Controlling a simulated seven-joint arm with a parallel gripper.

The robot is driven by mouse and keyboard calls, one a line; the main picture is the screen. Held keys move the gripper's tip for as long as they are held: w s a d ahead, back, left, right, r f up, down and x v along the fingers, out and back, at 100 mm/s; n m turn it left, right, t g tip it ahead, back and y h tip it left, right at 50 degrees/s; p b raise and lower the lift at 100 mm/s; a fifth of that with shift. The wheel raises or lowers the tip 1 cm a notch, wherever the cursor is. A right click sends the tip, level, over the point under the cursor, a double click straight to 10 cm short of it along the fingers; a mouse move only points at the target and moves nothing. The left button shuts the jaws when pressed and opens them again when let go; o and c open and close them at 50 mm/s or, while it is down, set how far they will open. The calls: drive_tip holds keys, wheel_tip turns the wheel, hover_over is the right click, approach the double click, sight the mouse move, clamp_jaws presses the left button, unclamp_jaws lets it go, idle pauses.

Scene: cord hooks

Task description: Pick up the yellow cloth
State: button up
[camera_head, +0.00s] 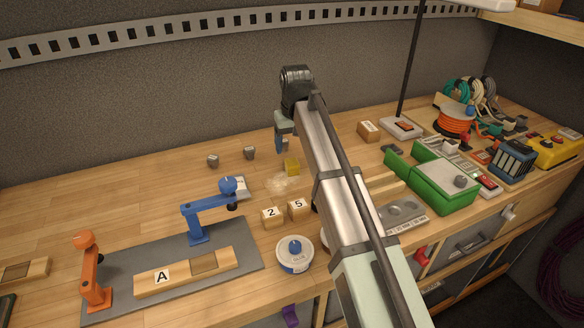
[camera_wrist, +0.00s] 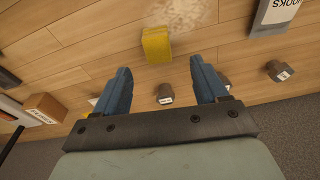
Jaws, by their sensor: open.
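The yellow cloth (camera_head: 291,168) is a small folded block on the wooden bench, beside a pale dusty patch. In the wrist view the cloth (camera_wrist: 157,46) lies just beyond the fingertips, roughly centred between them. My gripper (camera_head: 281,145) hangs above the bench, behind and slightly left of the cloth in the head view. Its blue fingers (camera_wrist: 161,72) are spread apart with nothing held between them, and they do not appear to touch the cloth.
Two small grey pieces (camera_head: 213,161) (camera_head: 249,153) lie to the left. Numbered wooden blocks (camera_head: 272,215) (camera_head: 298,208) and a round tin (camera_head: 294,254) stand in front. A wooden block (camera_head: 368,131) and lamp base (camera_head: 403,127) are right. The pale patch (camera_wrist: 182,12) is bare of objects.

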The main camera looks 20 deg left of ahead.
sight(292, 162)
drive_tip(key=shift+w+a+f, duration=0.1)
drive_tip(key=shift+w+f, duration=0.1)
drive_tip(key=shift+f, duration=1.2)
drive_tip(key=shift+w+a+f, duration=0.1)
drive_tip(key=shift+w+f, duration=0.1)
drive_tip(key=shift+f, duration=1.25)
drive_tip(key=shift+w+a+f, duration=0.1)
drive_tip(key=shift+w+f, duration=0.1)
drive_tip(key=shift+f, duration=1.2)
drive_tip(key=c, duration=1)
drive_tip(key=shift+r, duration=0.15)
drive_tip(key=shift+c, duration=0.2)
